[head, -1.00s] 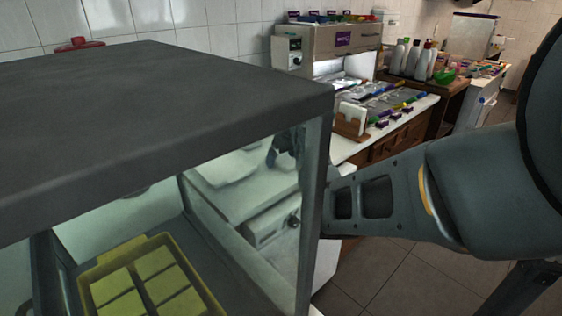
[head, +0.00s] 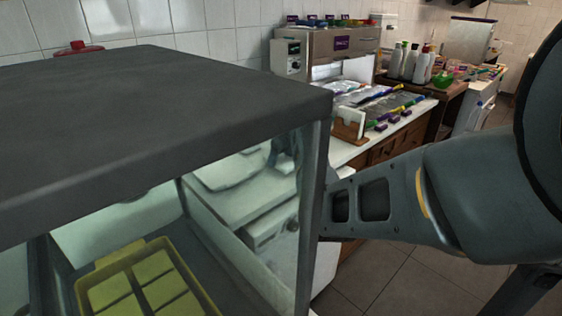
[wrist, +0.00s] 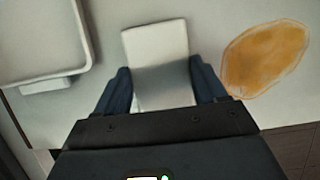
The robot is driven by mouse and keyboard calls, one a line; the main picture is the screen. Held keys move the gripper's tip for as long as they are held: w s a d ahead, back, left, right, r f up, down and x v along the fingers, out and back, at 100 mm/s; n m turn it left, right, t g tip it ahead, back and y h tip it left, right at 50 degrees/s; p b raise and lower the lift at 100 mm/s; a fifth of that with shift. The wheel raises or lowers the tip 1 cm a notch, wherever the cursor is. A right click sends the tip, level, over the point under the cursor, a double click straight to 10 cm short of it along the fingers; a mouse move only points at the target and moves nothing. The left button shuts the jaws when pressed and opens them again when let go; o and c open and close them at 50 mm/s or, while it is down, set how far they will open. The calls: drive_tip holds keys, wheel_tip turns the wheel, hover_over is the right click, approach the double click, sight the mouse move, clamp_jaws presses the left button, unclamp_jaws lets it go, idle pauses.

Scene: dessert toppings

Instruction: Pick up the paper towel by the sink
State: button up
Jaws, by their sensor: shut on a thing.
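The paper towel (wrist: 157,45), a pale, blocky folded piece, lies between the two dark fingers of my gripper (wrist: 160,78) in the wrist view. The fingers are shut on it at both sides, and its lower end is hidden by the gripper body. The sink (wrist: 48,72) shows its pale rim at the left of the wrist view, apart from the towel. In the head view my gripper shows only dimly through the glass of the case, and I cannot make out the towel there.
An orange-brown patch (wrist: 265,58) lies on the counter close right of my gripper. In the head view a dark-topped glass case (head: 150,120) with a yellow tray (head: 150,250) fills the left. A wooden holder (head: 349,130) and bottles (head: 412,62) stand on counters beyond.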

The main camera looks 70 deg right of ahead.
drive_tip(key=r, duration=0.3)
drive_tip(key=shift+s+d+r, duration=0.15)
drive_tip(key=shift+s+d, duration=0.05)
drive_tip(key=shift+s, duration=0.2)
drive_tip(key=s+d+r, duration=0.1)
drive_tip(key=s+r, duration=0.2)
drive_tip(key=s, duration=0.2)
drive_tip(key=s+d+r+b, duration=0.1)
drive_tip(key=s+d+r, duration=0.1)
drive_tip(key=s, duration=0.3)
drive_tip(key=shift+d+r+b, duration=0.25)
drive_tip(key=shift+r+b, duration=0.05)
drive_tip(key=shift+r, duration=0.4)
drive_tip(key=shift+s, duration=0.1)
drive_tip(key=o, duration=0.6)
drive_tip(key=c, duration=0.4)
drive_tip(key=shift+c, duration=0.2)
